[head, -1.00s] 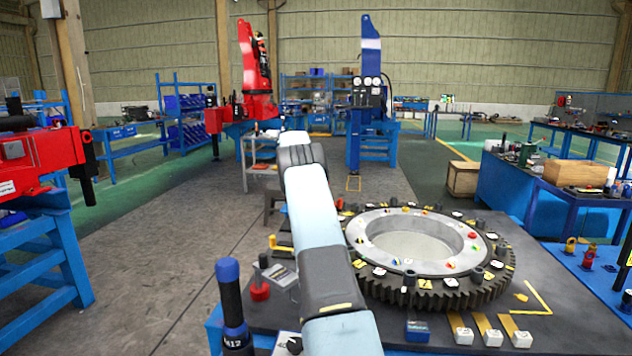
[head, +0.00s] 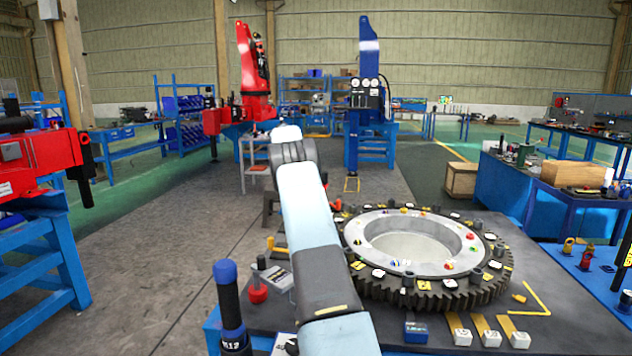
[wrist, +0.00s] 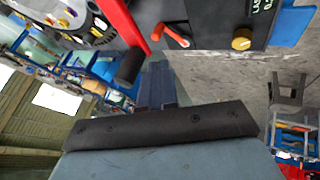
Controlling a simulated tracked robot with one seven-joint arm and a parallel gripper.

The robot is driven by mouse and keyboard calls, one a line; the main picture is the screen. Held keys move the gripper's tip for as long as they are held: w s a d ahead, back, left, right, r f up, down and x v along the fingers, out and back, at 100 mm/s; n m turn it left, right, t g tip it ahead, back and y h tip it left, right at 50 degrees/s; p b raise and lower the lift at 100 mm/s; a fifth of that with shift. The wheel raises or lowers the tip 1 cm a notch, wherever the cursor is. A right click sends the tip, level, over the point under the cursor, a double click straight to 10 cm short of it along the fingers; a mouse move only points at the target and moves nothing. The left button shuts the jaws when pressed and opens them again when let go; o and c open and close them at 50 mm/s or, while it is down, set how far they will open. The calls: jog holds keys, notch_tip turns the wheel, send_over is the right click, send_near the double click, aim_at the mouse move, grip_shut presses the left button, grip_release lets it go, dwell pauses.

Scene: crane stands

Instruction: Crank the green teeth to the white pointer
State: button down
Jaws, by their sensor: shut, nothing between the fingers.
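The large dark toothed ring (head: 425,298) with a grey inner rim lies on the bench at right in the head view. Small coloured marks and white tags sit on it. I cannot make out green teeth or the white pointer for certain. Part of the ring (wrist: 92,30) shows at the upper left of the wrist view. There a red crank arm (wrist: 118,18) ends in a black grip (wrist: 130,66). My gripper (wrist: 157,82) is shut and empty, just right of the grip; contact is unclear. In the head view my arm hides the crank and gripper.
In the wrist view an orange lever (wrist: 174,36) and a brass knob (wrist: 242,39) sit near the crank. A black-and-blue handled tool (head: 228,300) stands at the bench's front left. White-ended blocks (head: 490,338) lie along the front. Grey floor is open at left.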

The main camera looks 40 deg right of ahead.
jog(key=v, duration=0.9)
jog(key=shift+r, duration=0.2)
jog(key=shift+a, duration=0.15)
